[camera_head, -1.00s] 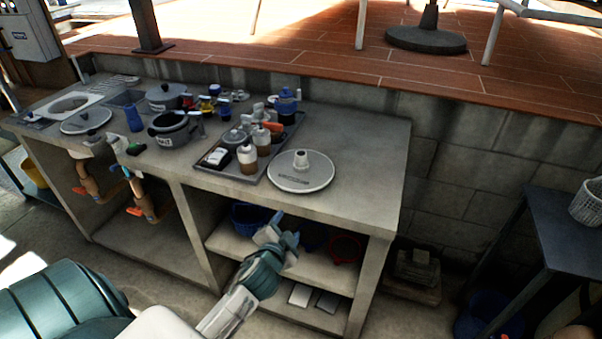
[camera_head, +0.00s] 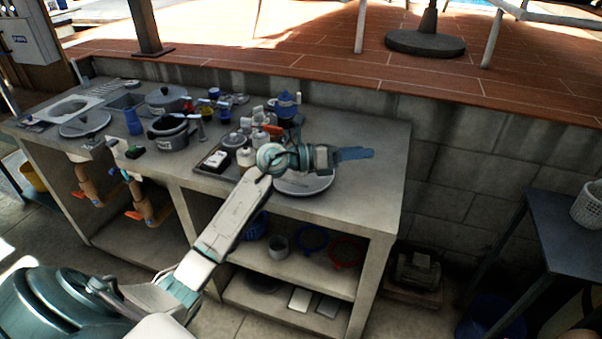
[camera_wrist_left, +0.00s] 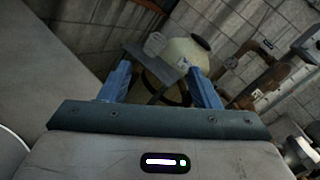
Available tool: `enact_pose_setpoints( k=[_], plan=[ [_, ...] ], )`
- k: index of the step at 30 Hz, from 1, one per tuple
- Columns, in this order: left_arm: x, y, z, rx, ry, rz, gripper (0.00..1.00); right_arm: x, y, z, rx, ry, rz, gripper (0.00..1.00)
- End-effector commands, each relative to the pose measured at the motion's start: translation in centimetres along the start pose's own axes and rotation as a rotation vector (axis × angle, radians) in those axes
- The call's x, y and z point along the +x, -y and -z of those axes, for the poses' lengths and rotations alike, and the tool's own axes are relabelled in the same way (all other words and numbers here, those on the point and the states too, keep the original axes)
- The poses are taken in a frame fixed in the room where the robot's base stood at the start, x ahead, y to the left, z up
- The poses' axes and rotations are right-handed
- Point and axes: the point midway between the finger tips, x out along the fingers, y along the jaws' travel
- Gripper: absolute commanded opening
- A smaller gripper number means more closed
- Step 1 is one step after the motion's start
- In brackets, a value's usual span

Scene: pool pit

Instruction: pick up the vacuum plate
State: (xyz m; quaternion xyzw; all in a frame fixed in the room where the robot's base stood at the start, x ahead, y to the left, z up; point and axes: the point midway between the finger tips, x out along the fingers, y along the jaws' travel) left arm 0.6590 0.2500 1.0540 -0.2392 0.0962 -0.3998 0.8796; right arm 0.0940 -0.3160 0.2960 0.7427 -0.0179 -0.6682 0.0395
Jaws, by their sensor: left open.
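The vacuum plate (camera_head: 305,185), a round pale grey disc, lies flat on the concrete counter near its right end. My left forearm and wrist cross in front of it and hide its upper part and knob. My left gripper (camera_head: 358,153) is above the counter, to the right of the plate, pointing right. In the left wrist view its two blue fingers (camera_wrist_left: 162,85) are apart with nothing between them. A pale curved rim at that view's left edge may be the plate. My right gripper is not in view.
The counter (camera_head: 375,150) is bare right of the plate. A tray (camera_head: 208,165) with bottles and jars stands left of it, with pots farther left. Baskets and bowls sit on the shelf below. A block wall is behind, and a dark table (camera_head: 560,225) stands right.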

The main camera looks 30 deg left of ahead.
Motion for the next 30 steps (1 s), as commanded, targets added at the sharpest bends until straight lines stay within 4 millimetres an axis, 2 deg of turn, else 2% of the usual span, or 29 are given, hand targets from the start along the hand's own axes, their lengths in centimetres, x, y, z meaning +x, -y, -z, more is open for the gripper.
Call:
enact_pose_setpoints(
  k=[2,5,9,12,15,18,22,30],
  plan=[
    [-0.3,-2.0,-0.4,0.136,-0.179,-0.055,0.57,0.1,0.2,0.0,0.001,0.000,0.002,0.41],
    [-2.1,-5.0,-0.8,0.266,-0.420,-0.148,0.57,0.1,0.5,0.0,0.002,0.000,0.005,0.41],
    [-6.5,-8.8,-2.5,0.357,-0.726,-0.295,0.57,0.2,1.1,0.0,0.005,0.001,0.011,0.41],
    [-9.9,-10.5,-3.9,0.364,-0.894,-0.389,0.57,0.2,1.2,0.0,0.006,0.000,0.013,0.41],
    [-12.7,-11.3,-5.2,0.349,-1.011,-0.455,0.57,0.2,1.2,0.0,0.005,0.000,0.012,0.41],
    [-14.3,-11.5,-5.8,0.331,-1.078,-0.493,0.57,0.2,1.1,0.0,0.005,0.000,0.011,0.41],
    [-14.7,-12.1,-5.3,0.319,-1.110,-0.508,0.57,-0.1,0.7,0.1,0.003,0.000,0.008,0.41],
    [-13.2,-14.2,-2.2,0.319,-1.109,-0.507,0.57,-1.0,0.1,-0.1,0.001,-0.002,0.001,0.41]
  ],
)
